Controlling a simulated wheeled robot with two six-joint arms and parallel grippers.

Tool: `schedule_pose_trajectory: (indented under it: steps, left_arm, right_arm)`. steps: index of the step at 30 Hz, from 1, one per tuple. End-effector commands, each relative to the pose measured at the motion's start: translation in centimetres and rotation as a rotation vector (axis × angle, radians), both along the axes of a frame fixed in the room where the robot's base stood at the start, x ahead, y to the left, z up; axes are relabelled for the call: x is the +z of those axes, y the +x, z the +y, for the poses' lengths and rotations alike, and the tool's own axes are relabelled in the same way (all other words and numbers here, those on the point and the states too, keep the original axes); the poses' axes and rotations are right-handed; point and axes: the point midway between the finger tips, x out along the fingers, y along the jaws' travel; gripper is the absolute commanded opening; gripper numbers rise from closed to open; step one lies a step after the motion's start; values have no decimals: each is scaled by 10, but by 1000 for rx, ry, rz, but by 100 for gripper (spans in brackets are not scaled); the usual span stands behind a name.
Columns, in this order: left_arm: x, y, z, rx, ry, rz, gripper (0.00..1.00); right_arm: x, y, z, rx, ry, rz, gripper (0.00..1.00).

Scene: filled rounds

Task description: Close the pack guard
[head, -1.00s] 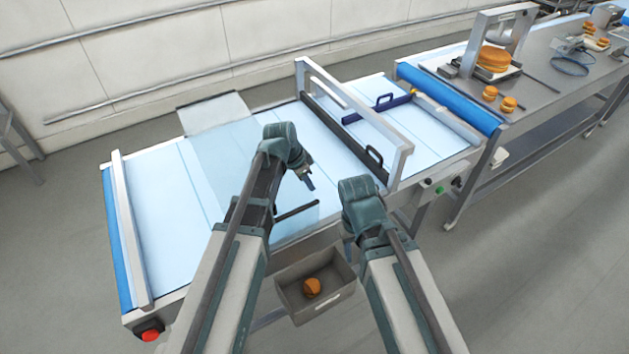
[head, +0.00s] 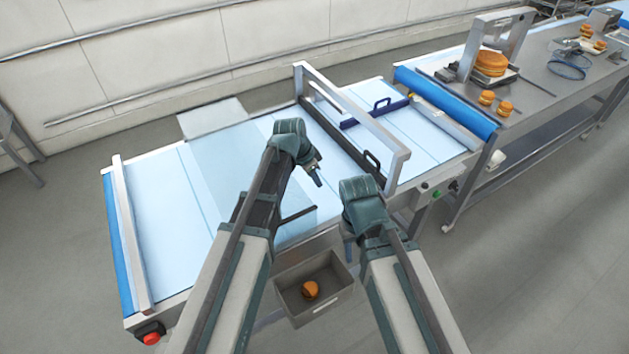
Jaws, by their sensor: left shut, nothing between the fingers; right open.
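The pack guard appears to be the clear panel (head: 225,165) over the left part of the pale belt, with a dark handle bar (head: 298,214) at its front edge. It looks nearly flat over the belt; whether it is fully down I cannot tell. My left gripper (head: 318,183) is shut and empty, above the belt just beyond and right of the handle bar, apparently apart from it. My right gripper (head: 348,250) is largely hidden behind its own wrist, low at the conveyor's front edge; its fingers are hard to make out.
A metal arch (head: 352,110) with dark handled bars crosses the belt on the right. A grey bin (head: 318,306) holding a round orange-brown item (head: 310,290) stands below the front edge. A red button (head: 151,338) is at the front left corner. A steel table (head: 545,75) stands right.

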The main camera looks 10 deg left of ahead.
Motion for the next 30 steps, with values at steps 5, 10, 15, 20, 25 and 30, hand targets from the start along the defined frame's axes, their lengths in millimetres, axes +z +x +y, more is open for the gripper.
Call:
schedule_pose_trajectory:
  steps: [5, 10, 15, 20, 25, 30]
  left_arm:
    - [37, -7, 8, 1, -1, 0, 0]
    - [60, -12, 15, 1, -1, 0, 0]
    - [71, -14, 19, 0, -1, -1, 0]
    - [71, -15, 20, 0, -1, 0, 0]
    - [70, -15, 20, 0, -1, -1, 0]
    - [42, -45, 9, 52, 23, 53, 0]
  right_arm:
    - [37, 0, 0, -6, 1, 0, 46]
    - [60, 0, 0, -9, 2, 0, 46]
    - [71, 0, 0, -8, 1, 1, 46]
    - [71, 0, 0, -7, 1, 1, 46]
    - [70, 0, 0, -7, 1, 1, 46]
    - [45, 0, 0, -6, 1, 1, 46]
